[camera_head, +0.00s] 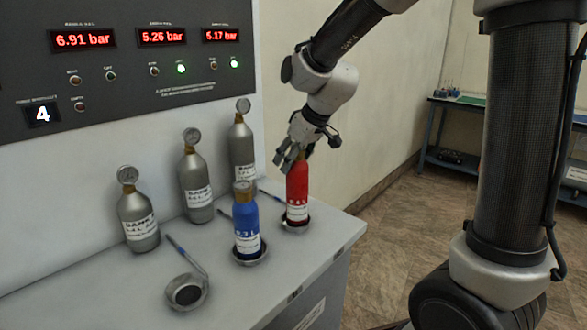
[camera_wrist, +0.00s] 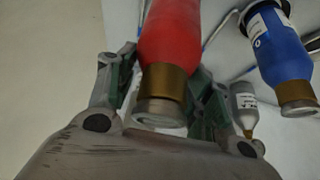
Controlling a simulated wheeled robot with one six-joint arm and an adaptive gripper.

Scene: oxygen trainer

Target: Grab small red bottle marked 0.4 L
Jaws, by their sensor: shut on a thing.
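The small red bottle (camera_head: 297,193) stands upright in a round holder (camera_head: 296,222) near the right end of the bench. Its white label is too blurred to read for certain. My gripper (camera_head: 296,158) comes down from above and is shut on the top part of the red bottle. In the wrist view the red bottle (camera_wrist: 168,45), with its brass neck and cap, lies between the two fingers of my gripper (camera_wrist: 160,85). The bottle's neck is mostly hidden by the fingers in the head view.
A blue bottle (camera_head: 246,226) stands in a holder just left of the red one. An empty round holder (camera_head: 187,291) is at the front. Three grey cylinders with gauges, one of them (camera_head: 196,180) in the middle, stand along the panel (camera_head: 140,62). The bench's front left surface is clear.

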